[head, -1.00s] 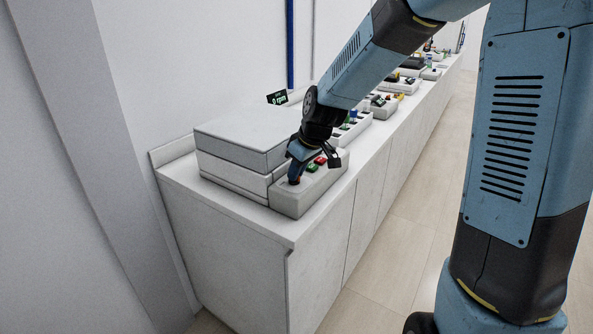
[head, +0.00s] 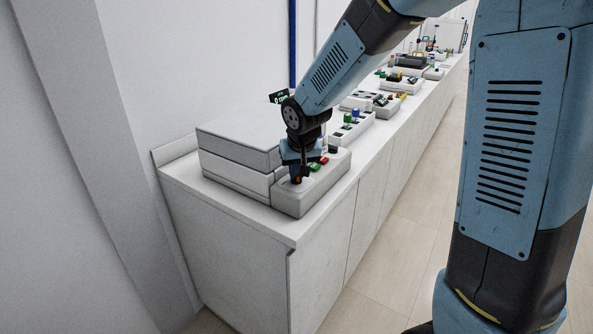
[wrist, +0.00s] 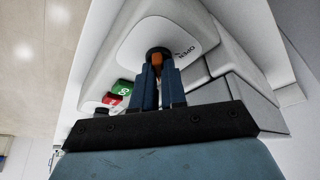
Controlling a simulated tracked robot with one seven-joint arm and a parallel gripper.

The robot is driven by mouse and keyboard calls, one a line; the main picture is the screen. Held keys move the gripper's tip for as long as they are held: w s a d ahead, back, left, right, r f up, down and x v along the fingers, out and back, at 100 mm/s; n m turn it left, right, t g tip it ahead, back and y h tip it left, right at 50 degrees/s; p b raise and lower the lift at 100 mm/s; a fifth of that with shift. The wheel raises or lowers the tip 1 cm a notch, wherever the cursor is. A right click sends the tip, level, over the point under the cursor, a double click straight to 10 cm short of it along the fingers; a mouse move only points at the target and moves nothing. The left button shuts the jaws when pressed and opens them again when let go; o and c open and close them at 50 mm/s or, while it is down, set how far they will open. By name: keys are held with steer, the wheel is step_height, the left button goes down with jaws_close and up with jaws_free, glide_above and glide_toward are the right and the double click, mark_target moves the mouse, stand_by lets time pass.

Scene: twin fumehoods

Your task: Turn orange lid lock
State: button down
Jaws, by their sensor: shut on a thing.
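The orange lid lock (wrist: 157,58) is a small knob in a dark round seat on the light panel of the white device, with lettering that seems to read "OPEN" beside it. My gripper (wrist: 158,66) has both blue fingers shut on the lock, one on each side. In the head view my gripper (head: 296,178) points down at the near end of the device's panel, and the lock is mostly hidden there. The device's lid (head: 240,137) is a flat white slab and lies closed.
A green button (wrist: 122,88) and a red button (wrist: 113,100) sit on the same panel close to my fingers. A small dark display (head: 279,97) stands behind the lid. Several other devices line the white counter (head: 225,225) farther back. The floor aisle to the right is clear.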

steer(key=shift+w+r+m, duration=0.1)
steer(key=shift+m, duration=0.4)
steer(key=c, duration=1.2)
jaws_free()
steer(key=v, duration=1.3)
steer(key=shift+a+r, duration=0.2)
steer(key=shift+r, duration=0.1)
steer(key=shift+m+t+h, duration=0.4)
steer(key=shift+m+t, duration=0.1)
steer(key=shift+m, duration=0.1)
steer(key=s+d+r, duration=0.1)
steer(key=s+d, duration=0.5)
steer(key=s, duration=0.1)
steer(key=s+d+r, duration=0.1)
steer(key=s+d, duration=0.5)
steer(key=s+d+r, duration=0.1)
steer(key=s+d, duration=0.5)
steer(key=s, duration=0.1)
steer(key=shift+s+d, duration=0.2)
steer(key=shift+s, duration=0.15)
